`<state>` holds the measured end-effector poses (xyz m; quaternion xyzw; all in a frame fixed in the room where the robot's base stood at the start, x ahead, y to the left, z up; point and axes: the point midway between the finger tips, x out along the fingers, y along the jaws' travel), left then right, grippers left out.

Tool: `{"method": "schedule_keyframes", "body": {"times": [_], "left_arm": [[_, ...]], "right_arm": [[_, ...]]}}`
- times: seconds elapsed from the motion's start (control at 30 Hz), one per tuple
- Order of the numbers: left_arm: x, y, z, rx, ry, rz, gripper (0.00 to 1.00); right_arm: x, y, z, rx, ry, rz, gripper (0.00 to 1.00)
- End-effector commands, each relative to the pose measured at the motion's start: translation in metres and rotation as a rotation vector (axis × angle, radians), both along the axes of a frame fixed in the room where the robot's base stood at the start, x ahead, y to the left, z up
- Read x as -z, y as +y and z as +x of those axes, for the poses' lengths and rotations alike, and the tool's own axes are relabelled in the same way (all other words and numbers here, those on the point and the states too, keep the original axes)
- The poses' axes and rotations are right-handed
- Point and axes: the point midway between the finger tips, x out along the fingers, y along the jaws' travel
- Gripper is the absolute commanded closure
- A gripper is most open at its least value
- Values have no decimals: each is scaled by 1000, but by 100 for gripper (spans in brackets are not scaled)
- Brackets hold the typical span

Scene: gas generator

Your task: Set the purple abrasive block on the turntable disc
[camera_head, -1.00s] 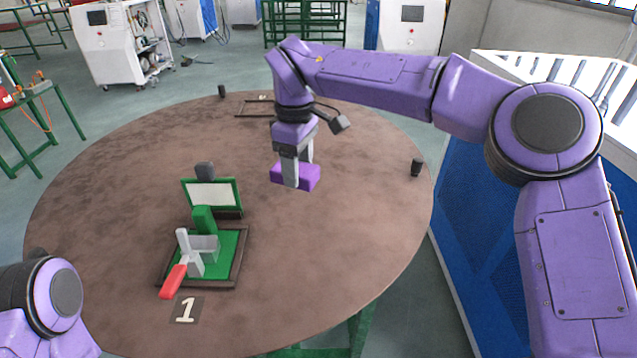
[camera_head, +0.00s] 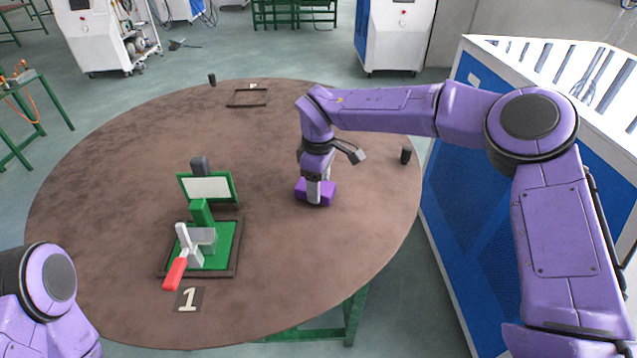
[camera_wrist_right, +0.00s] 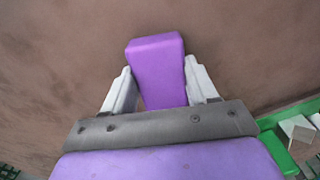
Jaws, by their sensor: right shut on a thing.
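The purple abrasive block (camera_head: 327,192) is between the fingers of my right gripper (camera_head: 315,190), over the right part of the brown turntable disc (camera_head: 130,150). My right gripper is shut on the block and points down. In the right wrist view the block (camera_wrist_right: 157,70) sits between the two grey fingers (camera_wrist_right: 160,90), with brown disc surface behind it. The block looks close to the disc; I cannot tell whether it touches. My left arm shows at the lower left of the head view, but its gripper is out of view.
A green fixture (camera_head: 215,255) with a red-handled clamp (camera_head: 176,272) and an upright framed panel (camera_head: 208,188) stands on the disc's left front, by a "1" label (camera_head: 188,299). An empty frame (camera_head: 248,97) lies at the back. A black peg (camera_head: 405,156) stands at the right edge.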

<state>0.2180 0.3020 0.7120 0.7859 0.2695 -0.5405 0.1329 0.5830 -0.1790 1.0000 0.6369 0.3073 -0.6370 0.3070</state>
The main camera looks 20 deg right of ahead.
Motion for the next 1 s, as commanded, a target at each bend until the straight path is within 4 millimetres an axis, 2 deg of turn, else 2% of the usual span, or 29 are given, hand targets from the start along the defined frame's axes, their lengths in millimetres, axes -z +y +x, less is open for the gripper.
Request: {"method": "schedule_keyframes", "body": {"times": [0.03,0.1,0.37,0.47,0.5,0.57,0.8,1.0], "left_arm": [[2,0,0,0,0,0,36],[1,0,0,0,0,0,36],[0,0,0,0,0,0,36],[-7,0,0,0,0,0,36],[0,0,0,0,0,0,36],[4,0,0,0,0,0,36],[16,0,0,0,0,0,36],[18,0,0,0,0,0,36]], "right_arm": [[1,0,0,0,0,0,36],[0,0,0,0,0,0,17],[0,0,0,0,0,0,17],[-7,0,0,0,-1,0,17],[-10,0,1,2,-3,0,17],[-22,0,1,2,-5,0,17],[-85,0,1,2,-5,0,17],[-118,0,1,0,-2,0,17]]}}
